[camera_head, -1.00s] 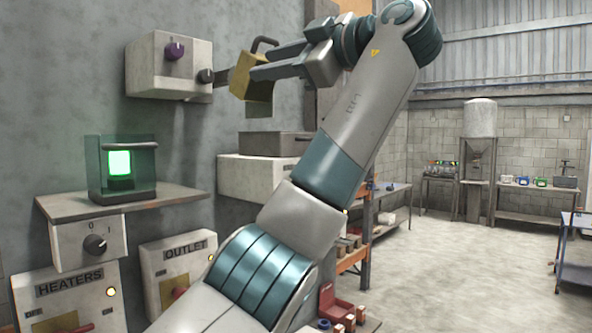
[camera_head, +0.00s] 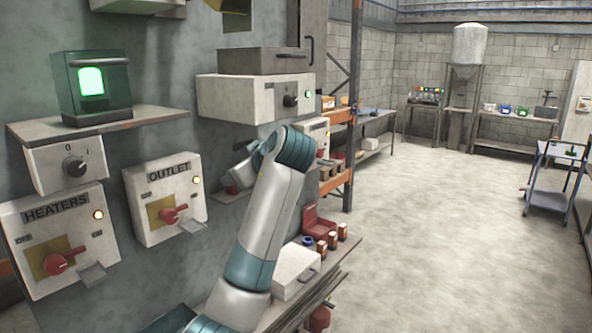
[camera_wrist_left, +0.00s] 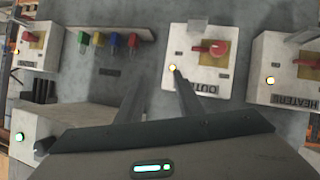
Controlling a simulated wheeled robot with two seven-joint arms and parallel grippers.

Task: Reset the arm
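My left arm (camera_head: 265,220) comes up from the bottom of the head view and bends toward the wall between the outlet box and the white box. My left gripper (camera_wrist_left: 160,80) shows in the left wrist view with its two fingers apart and nothing between them. In the head view it is mostly hidden behind my own arm. My right arm and gripper are not in view.
The outlet box (camera_head: 167,198) and heaters box (camera_head: 60,240) are on the wall at left. A green-lit case (camera_head: 92,85) stands on a shelf. A white box (camera_head: 255,98) is above my arm. Coloured levers (camera_wrist_left: 108,40) show in the wrist view.

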